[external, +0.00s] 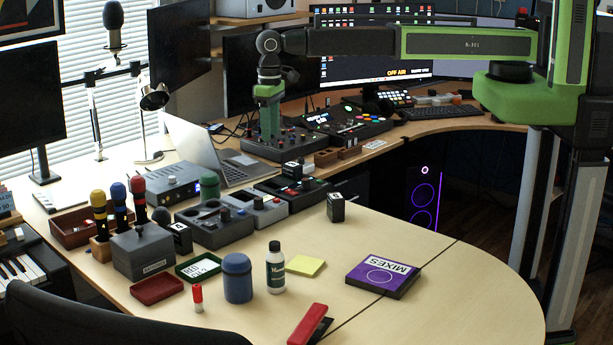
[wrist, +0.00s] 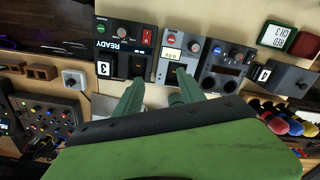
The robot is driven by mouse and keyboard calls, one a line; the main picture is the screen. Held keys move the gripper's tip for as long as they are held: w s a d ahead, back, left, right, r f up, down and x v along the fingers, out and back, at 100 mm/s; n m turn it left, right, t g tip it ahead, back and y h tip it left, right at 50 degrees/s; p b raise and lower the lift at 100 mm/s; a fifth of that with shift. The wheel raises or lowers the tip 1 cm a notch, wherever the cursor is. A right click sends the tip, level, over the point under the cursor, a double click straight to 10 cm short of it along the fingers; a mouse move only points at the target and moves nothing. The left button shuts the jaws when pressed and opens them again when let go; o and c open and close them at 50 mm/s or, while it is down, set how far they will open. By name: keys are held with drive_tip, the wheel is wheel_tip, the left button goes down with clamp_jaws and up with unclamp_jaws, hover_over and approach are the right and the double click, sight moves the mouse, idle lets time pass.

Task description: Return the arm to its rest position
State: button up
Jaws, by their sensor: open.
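My green and dark arm reaches left from my column across the desk in the external view. My gripper (external: 270,132) hangs at its end, pointing down in front of the monitors, and looks empty. In the wrist view my gripper's two green fingers (wrist: 157,92) stand apart with nothing between them. Beyond the fingers lie a black box marked READY (wrist: 122,45) and a grey box with a small display (wrist: 178,55). I cannot tell how high the fingertips are above the desk.
An open laptop (external: 200,148), a colourful button panel (external: 350,122) and several control boxes crowd the desk near my gripper. A white bottle (external: 275,270), blue jar (external: 237,282) and purple MIXES box (external: 383,279) stand towards the front. The desk's right front is clear.

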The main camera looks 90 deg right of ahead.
drive_tip(key=s+d+n, duration=0.2)
drive_tip(key=s+d, duration=0.2)
drive_tip(key=s, duration=0.6)
drive_tip(key=s+d+n, duration=0.2)
drive_tip(key=s+d, duration=0.3)
drive_tip(key=s, duration=0.6)
drive_tip(key=shift+s+f+b, duration=0.25)
drive_tip(key=shift+f+b, duration=0.05)
drive_tip(key=shift+f, duration=0.1)
drive_tip(key=shift+n, duration=0.3)
idle(0.6)
